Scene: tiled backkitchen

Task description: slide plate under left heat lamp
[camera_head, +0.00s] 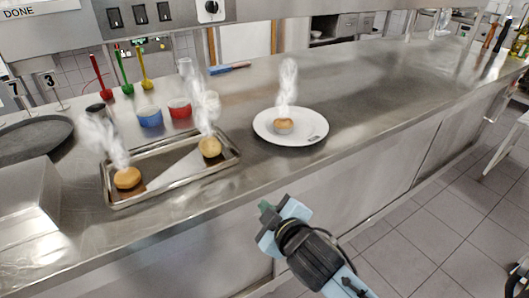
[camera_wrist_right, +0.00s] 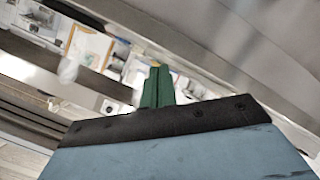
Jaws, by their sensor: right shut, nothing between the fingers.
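A white round plate (camera_head: 291,138) lies on the steel counter with one steaming pastry (camera_head: 284,126) on it. A steel unit with knobs and switches (camera_head: 150,16) hangs above the counter at the upper left; I cannot make out which part is the left heat lamp. My right gripper (camera_head: 266,207) is in front of the counter edge, below and apart from the plate. It is shut and empty, and its green fingers (camera_wrist_right: 157,87) are together in the right wrist view. My left gripper is not in view.
A metal tray (camera_head: 176,149) with two steaming pastries stands left of the plate. Blue (camera_head: 149,117) and red (camera_head: 180,108) cups stand behind it. A dark round pan (camera_head: 33,137) is at the far left. The counter right of the plate is clear.

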